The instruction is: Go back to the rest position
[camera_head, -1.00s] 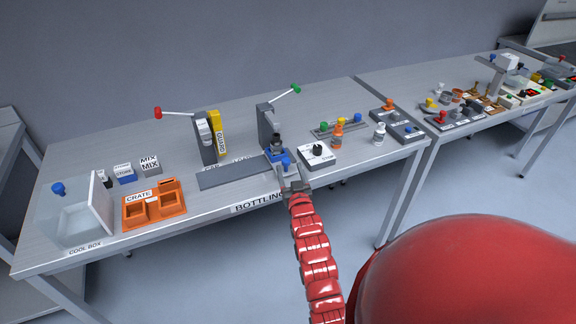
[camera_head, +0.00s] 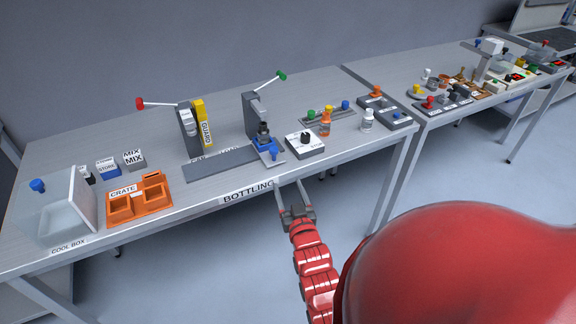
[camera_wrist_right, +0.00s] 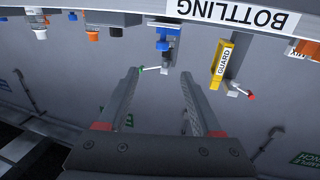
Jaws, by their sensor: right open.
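My right gripper (camera_head: 291,187) is open and empty, in front of the bottling table's front edge, near the BOTTLING label (camera_head: 248,191). Its red arm comes up from the bottom of the head view. In the right wrist view its two fingers (camera_wrist_right: 159,75) stand apart with nothing between them. The blue holder (camera_head: 266,149) with a dark item in it stands on the table beyond the gripper, clear of the fingers. My left gripper is not in view.
The table carries an orange crate (camera_head: 139,207), a clear cool box (camera_head: 60,207), a yellow guard (camera_head: 201,125), a green-knobbed lever (camera_head: 281,76) and a white dial box (camera_head: 305,145). A second table (camera_head: 428,85) stands at right. Floor in front is free.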

